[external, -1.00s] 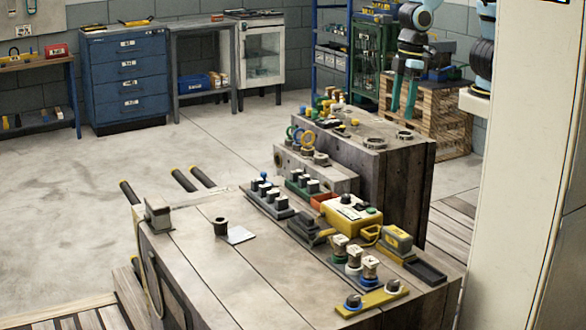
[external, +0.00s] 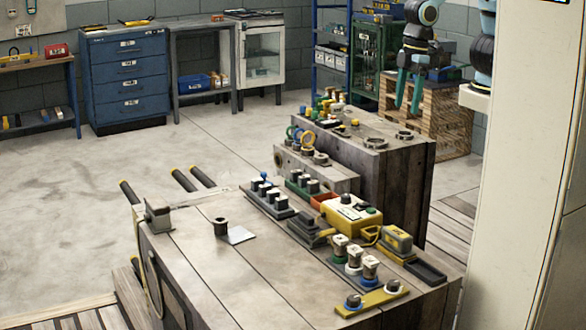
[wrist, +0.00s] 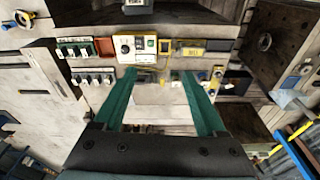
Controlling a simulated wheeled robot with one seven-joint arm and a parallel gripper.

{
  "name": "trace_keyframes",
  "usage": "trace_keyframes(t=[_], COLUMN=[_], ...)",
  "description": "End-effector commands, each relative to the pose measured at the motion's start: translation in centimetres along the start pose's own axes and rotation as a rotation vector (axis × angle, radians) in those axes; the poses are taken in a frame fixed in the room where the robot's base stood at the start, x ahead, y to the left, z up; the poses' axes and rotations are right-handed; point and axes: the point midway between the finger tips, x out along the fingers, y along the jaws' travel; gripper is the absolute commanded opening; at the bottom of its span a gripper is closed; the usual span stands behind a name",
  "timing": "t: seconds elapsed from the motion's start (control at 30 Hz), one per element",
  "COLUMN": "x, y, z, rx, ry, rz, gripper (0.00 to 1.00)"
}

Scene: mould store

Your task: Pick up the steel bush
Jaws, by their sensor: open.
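A small dark grey hollow cylinder, which looks like the steel bush (external: 221,228), stands upright on the near wooden bench (external: 215,275), beside a white card (external: 240,235). I cannot pick it out with certainty in the wrist view. My gripper (external: 407,106) hangs in the air at the upper right of the external view, well away from the bush, with its teal fingers pointing down. In the wrist view my gripper (wrist: 158,72) has its fingers wide apart, with nothing held between them.
A yellow control box (external: 351,217), rows of dark blocks (external: 270,197) and several small fittings crowd the bench's right side. Behind stands a wooden block (external: 385,185) with grey rings (external: 375,143) on top. A pale column (external: 520,200) stands at right. The bench's front left is clear.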

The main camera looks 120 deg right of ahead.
Motion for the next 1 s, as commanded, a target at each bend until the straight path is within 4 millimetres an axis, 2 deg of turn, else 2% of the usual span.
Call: trace_keyframes(t=[0.13, 0.27, 0.47, 0.57, 0.67, 0.77, 0.8, 0.9, 1.0], x=[0.0, 0.0, 0.0, 0.7, 2.8, 6.0, 7.3, 10.5, 13.6], y=[0.0, 0.0, 0.0, 0.4, 1.9, 4.7, 5.9, 9.1, 12.0], z=[0.0, 0.0, 0.0, -0.9, -4.1, -9.8, -12.4, -18.7, -24.3], rx=[0.0, 0.0, 0.0, -0.035, -0.176, -0.439, -0.57, -0.913, -1.257], ry=[0.0, 0.0, 0.0, 0.019, 0.083, 0.191, 0.238, 0.342, 0.42], rz=[0.0, 0.0, 0.0, 0.008, 0.043, 0.122, 0.166, 0.298, 0.453], gripper=[0.74, 0.88, 0.88, 0.88, 0.88, 0.88, 0.88, 0.88, 0.88])
